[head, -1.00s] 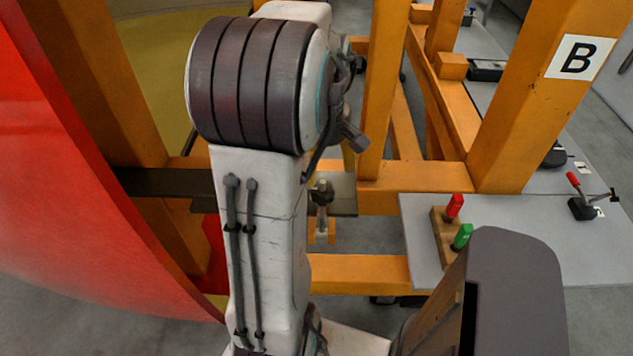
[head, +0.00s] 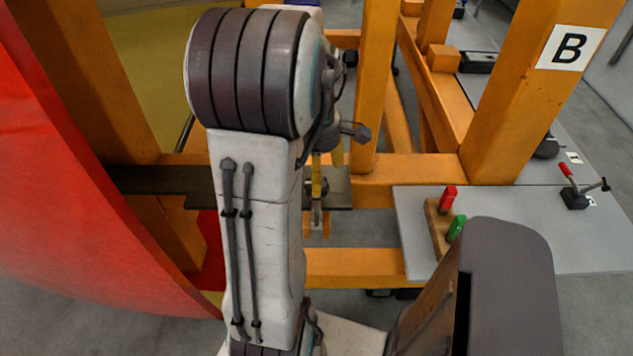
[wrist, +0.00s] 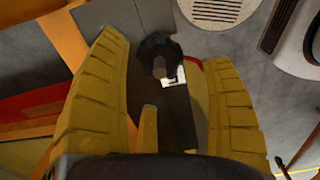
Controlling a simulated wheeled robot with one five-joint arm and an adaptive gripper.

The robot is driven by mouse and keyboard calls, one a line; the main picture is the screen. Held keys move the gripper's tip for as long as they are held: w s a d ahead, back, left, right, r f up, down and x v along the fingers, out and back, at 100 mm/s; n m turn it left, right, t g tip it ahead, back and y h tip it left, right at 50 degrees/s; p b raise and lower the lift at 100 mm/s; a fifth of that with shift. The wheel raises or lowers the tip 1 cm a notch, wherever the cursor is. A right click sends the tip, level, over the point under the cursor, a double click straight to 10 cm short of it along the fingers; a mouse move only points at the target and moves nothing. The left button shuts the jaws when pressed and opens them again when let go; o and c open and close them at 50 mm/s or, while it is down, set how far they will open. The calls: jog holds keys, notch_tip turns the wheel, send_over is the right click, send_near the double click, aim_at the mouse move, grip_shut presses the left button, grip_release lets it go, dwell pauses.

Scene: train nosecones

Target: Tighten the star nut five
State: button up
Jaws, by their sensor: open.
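The dark star nut (wrist: 158,55) sits on a brownish bolt end above a dark plate (wrist: 172,118) in the wrist view. A small white label (wrist: 176,76) lies partly hidden beside it, and its mark is not readable. My gripper (wrist: 162,75) is open, with its yellow ribbed fingers to the left and right of the nut and apart from it. In the head view the nut (head: 318,187) shows just right of my arm link, on the dark plate (head: 338,190). My gripper (head: 326,165) is mostly hidden behind my arm, with yellow fingers close to the nut.
A large red curved shell (head: 75,190) fills the left. Orange frame beams (head: 410,172) surround the plate, one post bearing a "B" sign (head: 570,48). A grey table (head: 400,225) at the right holds red and green handles (head: 448,200) and a toggle clamp (head: 575,198).

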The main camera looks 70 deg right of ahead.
jog(key=shift+f, duration=2.1)
jog(key=shift+c, duration=0.2)
jog(key=c, duration=1.2)
jog(key=shift+o, duration=0.2)
